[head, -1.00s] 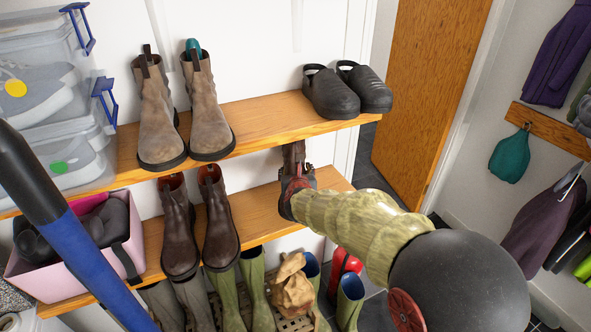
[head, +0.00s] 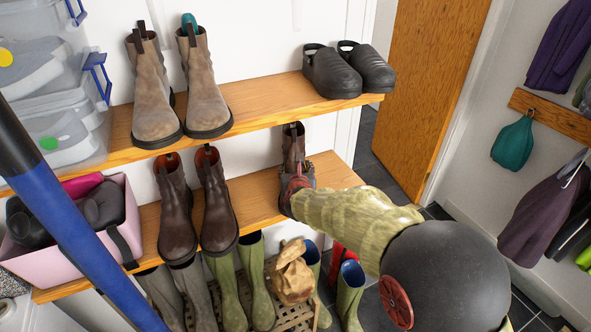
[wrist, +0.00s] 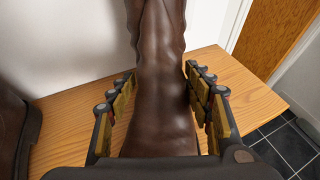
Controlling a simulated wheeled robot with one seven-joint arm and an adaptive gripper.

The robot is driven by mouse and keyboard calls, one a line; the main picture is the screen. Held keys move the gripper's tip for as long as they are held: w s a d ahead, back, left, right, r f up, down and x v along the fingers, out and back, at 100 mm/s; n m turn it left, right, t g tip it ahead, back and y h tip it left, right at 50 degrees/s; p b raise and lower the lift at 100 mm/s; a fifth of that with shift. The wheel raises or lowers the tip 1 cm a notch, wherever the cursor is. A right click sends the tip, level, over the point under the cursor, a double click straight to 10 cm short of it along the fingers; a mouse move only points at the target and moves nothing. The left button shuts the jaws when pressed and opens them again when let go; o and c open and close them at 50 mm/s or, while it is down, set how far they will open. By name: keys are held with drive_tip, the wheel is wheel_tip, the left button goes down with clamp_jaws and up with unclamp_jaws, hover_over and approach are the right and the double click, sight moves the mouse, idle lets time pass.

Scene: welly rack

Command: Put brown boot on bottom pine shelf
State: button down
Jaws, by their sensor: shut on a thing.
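A brown boot (wrist: 160,95) stands roughly upright between the fingers of my gripper (wrist: 160,110) in the wrist view, with both fingers against its sides. In the head view only its top part (head: 293,143) shows above my gripper (head: 296,182); my gripper and arm hide the rest. The boot is at the right part of the lower pine shelf (head: 258,197), which also shows in the wrist view (wrist: 75,115). I cannot tell whether its sole touches the shelf.
Two dark brown boots (head: 176,215) stand to the left on the same shelf, near a pink bin (head: 70,248). The upper shelf (head: 260,102) holds tan boots (head: 155,95) and black clogs (head: 332,72). Green wellies (head: 228,290) stand below. Bare shelf lies around my gripper.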

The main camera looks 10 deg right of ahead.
drive_tip(key=shift+f+b, duration=0.4)
drive_tip(key=shift+b, duration=0.2)
drive_tip(key=c, duration=1.1)
unclamp_jaws()
drive_tip(key=shift+o, duration=1.1)
drive_tip(key=shift+o, duration=0.7)
